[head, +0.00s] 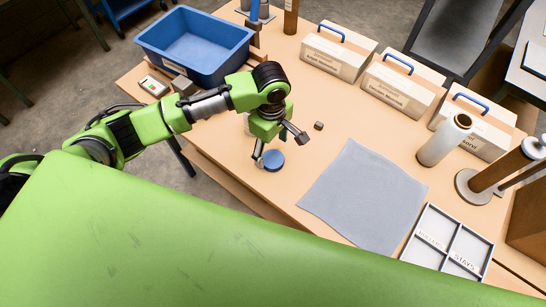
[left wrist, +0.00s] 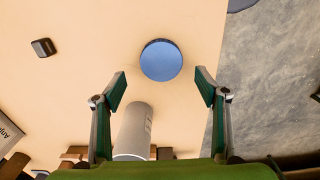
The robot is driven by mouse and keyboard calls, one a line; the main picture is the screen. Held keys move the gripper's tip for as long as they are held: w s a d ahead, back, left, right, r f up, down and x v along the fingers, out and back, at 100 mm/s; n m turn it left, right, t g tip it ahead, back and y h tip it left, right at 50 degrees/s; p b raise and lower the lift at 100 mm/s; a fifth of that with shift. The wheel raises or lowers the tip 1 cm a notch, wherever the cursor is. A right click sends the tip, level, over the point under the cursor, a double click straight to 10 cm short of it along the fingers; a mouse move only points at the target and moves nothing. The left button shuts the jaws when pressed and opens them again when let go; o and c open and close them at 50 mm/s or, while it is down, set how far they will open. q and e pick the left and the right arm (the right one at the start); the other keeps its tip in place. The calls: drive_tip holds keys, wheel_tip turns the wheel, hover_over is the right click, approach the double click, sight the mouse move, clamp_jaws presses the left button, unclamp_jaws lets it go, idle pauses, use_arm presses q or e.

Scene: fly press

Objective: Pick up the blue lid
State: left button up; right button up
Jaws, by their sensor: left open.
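The blue lid (head: 273,160) is a round flat disc lying on the wooden table near its front edge. In the left wrist view the lid (left wrist: 161,60) lies just beyond the fingertips, centred between them. My left gripper (head: 280,148) is open and empty above the table, close over the lid, with one finger at the lid's left and the other to its upper right. In the left wrist view the open gripper (left wrist: 162,88) shows both green finger pads wide apart, not touching the lid. My right gripper is not in view.
A grey-white cylinder (left wrist: 135,130) stands near the gripper. A small dark block (head: 319,125) lies right of it. A grey cloth (head: 365,195), a divided tray (head: 408,252), white boxes (head: 335,52) and a blue bin (head: 195,47) surround. The table edge is close to the lid.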

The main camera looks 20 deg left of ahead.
sight(271, 158)
use_arm(q)
drive_tip(key=shift+s+f+p, duration=0.15)
drive_tip(key=shift+f+p, duration=0.25)
drive_tip(key=shift+f, duration=1.55)
drive_tip(key=c, duration=0.8)
drive_tip(key=shift+o, duration=0.2)
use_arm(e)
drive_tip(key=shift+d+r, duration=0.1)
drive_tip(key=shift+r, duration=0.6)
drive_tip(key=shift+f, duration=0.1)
use_arm(q)
drive_tip(key=shift+r+b, duration=0.4)
drive_tip(key=shift+r, duration=0.15)
drive_tip(key=s+d+r+p, duration=0.3)
drive_tip(key=s+r, duration=0.3)
drive_tip(key=r, duration=0.3)
drive_tip(key=s+d+r+p, duration=0.3)
drive_tip(key=s+r, duration=0.3)
drive_tip(key=r, duration=0.4)
drive_tip(key=shift+d, duration=0.6)
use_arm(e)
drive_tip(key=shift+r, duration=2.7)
